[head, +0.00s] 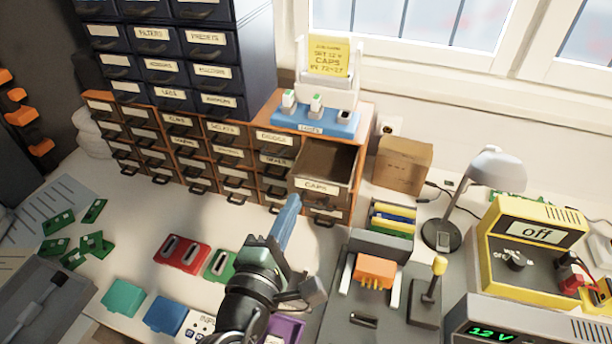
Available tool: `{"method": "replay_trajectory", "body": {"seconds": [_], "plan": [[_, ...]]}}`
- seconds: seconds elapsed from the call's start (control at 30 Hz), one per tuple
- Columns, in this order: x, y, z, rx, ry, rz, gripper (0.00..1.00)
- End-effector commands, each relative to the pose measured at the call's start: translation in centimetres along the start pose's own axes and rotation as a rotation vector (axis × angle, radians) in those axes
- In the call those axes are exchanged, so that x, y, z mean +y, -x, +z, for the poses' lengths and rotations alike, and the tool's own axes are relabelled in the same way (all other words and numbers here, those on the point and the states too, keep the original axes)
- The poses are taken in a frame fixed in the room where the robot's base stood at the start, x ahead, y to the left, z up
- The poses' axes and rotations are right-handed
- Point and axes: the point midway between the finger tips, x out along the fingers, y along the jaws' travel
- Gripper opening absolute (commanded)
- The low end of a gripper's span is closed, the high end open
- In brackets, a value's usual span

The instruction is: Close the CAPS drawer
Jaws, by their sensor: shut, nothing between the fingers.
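The CAPS drawer (316,186) is pulled out of the wooden drawer cabinet (366,122), at its right end. Its inside shows from above and looks empty. Its labelled front faces me. My gripper (293,203) has its blue fingers shut with nothing between them. The fingertips are at the lower left of the drawer front in the picture. I cannot tell whether they touch it.
A blue tray (312,122) with small parts stands on the cabinet, by a yellow CAPS note (329,56). A cardboard box (403,165) and a lamp (494,168) stand to the right. Coloured holders (182,254) lie on the bench in front.

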Motion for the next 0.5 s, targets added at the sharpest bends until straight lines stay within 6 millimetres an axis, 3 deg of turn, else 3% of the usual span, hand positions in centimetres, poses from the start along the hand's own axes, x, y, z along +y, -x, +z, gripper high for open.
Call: {"method": "replay_trajectory", "body": {"seconds": [0.03, 0.3, 0.5], "plan": [[0.9, 0.9, 0.1, 0.008, 0.112, -0.029, 0.00], [-0.9, 6.0, 0.2, 0.054, 0.746, -0.105, 0.00], [-1.9, 9.6, 0.7, 0.101, 1.111, -0.107, 0.00]]}}
